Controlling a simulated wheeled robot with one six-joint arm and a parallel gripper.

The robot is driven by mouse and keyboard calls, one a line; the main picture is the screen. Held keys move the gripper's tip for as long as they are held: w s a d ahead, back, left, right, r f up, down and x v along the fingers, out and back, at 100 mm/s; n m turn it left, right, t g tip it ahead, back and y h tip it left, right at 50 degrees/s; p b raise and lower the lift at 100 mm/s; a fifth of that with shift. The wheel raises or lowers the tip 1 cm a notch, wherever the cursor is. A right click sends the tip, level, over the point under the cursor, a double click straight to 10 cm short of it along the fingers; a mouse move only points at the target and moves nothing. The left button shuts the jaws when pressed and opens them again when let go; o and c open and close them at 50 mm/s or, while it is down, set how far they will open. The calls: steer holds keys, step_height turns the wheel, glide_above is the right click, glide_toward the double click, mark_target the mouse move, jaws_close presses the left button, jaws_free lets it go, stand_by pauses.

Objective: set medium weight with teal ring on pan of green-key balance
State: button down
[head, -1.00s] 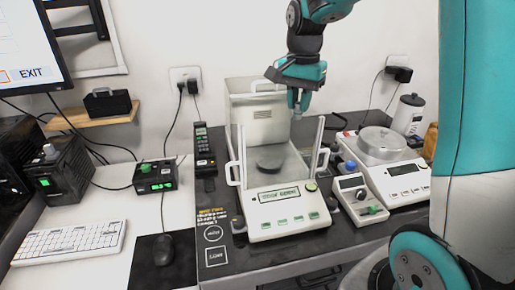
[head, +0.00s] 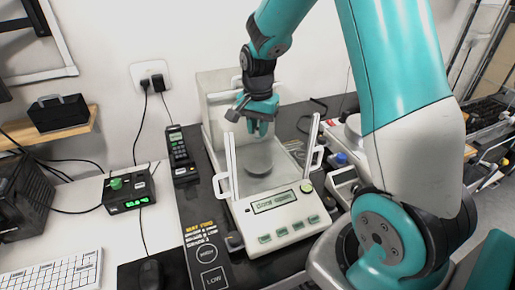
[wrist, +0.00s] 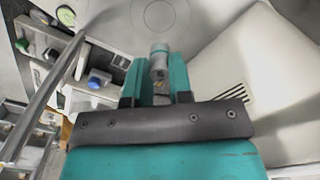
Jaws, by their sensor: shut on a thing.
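The green-key balance (head: 275,212) stands on the dark table, with green keys along its front and a round grey pan (head: 258,160) inside an open-fronted shield. My gripper (head: 261,130) hangs above the pan, inside the shield area. In the wrist view my gripper (wrist: 158,80) is shut on a small metal weight (wrist: 159,60) between its teal fingers. The weight has a pale teal-grey end; its size and ring are hard to make out. The round pan (wrist: 160,14) shows beyond it. In the head view the fingers hide the weight, and it appears clear of the pan.
Glass side panels with white handles (head: 222,186) flank the pan. A black handset (head: 180,152) lies to the left. A small box with a green knob (head: 128,190) sits farther left. Another instrument (head: 343,180) stands close on the right, partly behind my arm.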

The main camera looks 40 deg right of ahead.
step_height(320, 180, down, 8)
steer(key=shift+r, duration=0.25)
steer(key=shift+f, duration=0.15)
steer(key=c, duration=1)
jaws_free()
step_height(320, 180, up, 12)
steer(key=shift+r+b, duration=0.2)
steer(key=shift+b, duration=0.25)
